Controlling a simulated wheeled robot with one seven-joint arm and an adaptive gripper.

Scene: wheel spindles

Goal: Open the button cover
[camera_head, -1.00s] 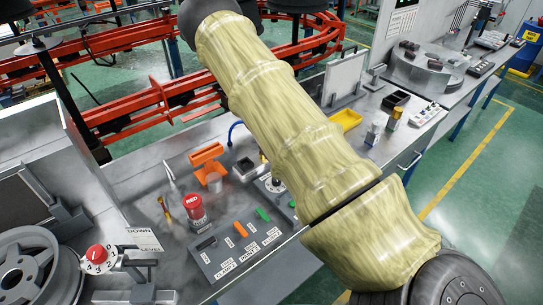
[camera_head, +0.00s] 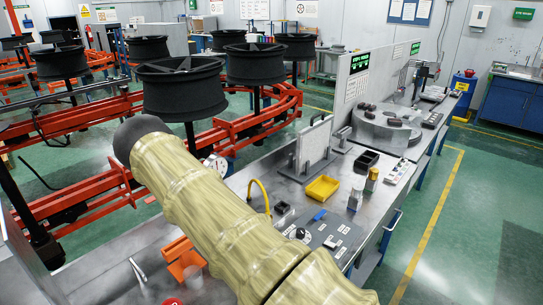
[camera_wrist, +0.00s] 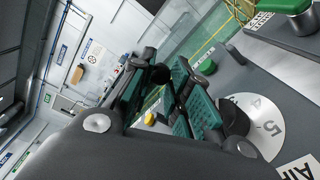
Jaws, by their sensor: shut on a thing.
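My gripper (camera_wrist: 172,98) shows in the wrist view, with green ribbed pads on dark fingers. The fingers are close together on something small that I cannot make out. A white dial (camera_wrist: 262,122) with numbers and a dark knob lies just right of the fingers. A green cap (camera_wrist: 285,5) on a metal cylinder stands at the top right. I cannot pick out the button cover for sure in either view. In the head view my arm hides the gripper. A grey control panel (camera_head: 322,243) with labels shows right of the arm.
On the bench are a yellow bin (camera_head: 322,188), a black box (camera_head: 367,160), an upright white board (camera_head: 313,147) and an orange holder (camera_head: 181,256). Green floor (camera_head: 460,215) at the right is clear.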

